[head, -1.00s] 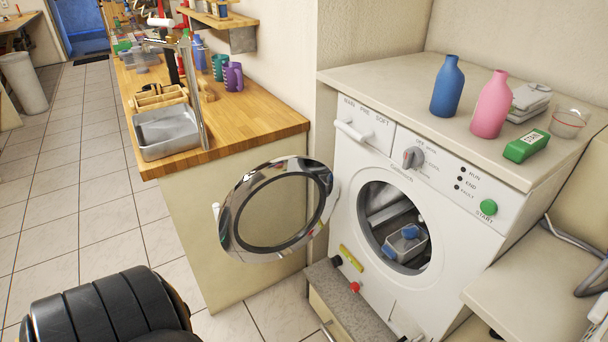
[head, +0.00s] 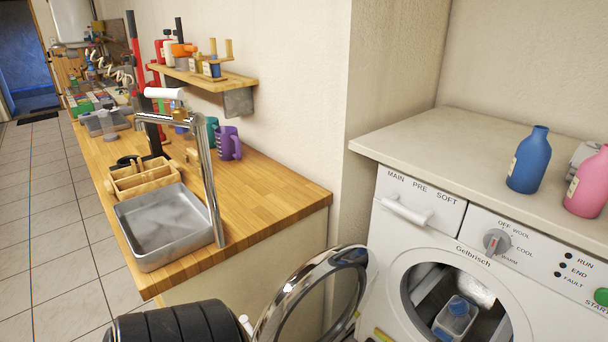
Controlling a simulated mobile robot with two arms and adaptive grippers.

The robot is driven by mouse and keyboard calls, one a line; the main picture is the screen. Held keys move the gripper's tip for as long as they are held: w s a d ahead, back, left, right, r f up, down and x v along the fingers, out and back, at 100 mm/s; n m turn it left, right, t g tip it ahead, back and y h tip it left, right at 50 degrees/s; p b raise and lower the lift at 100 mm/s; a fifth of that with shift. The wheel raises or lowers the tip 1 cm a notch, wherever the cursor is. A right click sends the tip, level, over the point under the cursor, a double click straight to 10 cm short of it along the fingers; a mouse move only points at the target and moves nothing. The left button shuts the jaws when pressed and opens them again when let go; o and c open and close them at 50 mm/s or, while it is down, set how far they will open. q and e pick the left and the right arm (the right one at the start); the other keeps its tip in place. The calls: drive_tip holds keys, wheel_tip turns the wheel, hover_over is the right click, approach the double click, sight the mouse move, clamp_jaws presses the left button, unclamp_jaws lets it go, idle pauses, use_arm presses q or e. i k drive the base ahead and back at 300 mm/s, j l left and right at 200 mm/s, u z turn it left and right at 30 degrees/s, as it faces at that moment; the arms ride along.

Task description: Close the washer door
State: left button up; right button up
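The white washer (head: 438,230) stands at the right. Its round door (head: 284,302), a chrome ring with a glass middle, hangs open to the left of the drum opening (head: 455,305). The door's lower part is cut off by the picture's bottom edge. Inside the drum sits a clear container with a blue part (head: 456,315). A thick black ribbed arm part of mine is at the bottom, just left of the door, near a small white piece at the door's edge. Neither gripper's fingers show.
A wooden counter (head: 262,205) with a metal sink tray (head: 160,228), a tall tap (head: 208,180) and a purple mug (head: 229,143) stands left of the washer. Blue (head: 528,162) and pink (head: 588,184) bottles stand on the washer's top. Tiled floor is clear at the left.

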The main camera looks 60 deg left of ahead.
sight(272, 320)
drive_tip(key=k+j, duration=0.1)
drive_tip(key=j, duration=0.3)
drive_tip(key=k+j, duration=0.15)
drive_tip(key=j, duration=0.25)
drive_tip(key=k+j+z, duration=0.1)
drive_tip(key=j, duration=0.3)
drive_tip(key=k+j, duration=0.1)
drive_tip(key=j, duration=0.3)
drive_tip(key=k+j, duration=0.15)
drive_tip(key=j, duration=0.25)
drive_tip(key=k+j, duration=0.15)
drive_tip(key=j, duration=0.25)
drive_tip(key=i+z, duration=0.05)
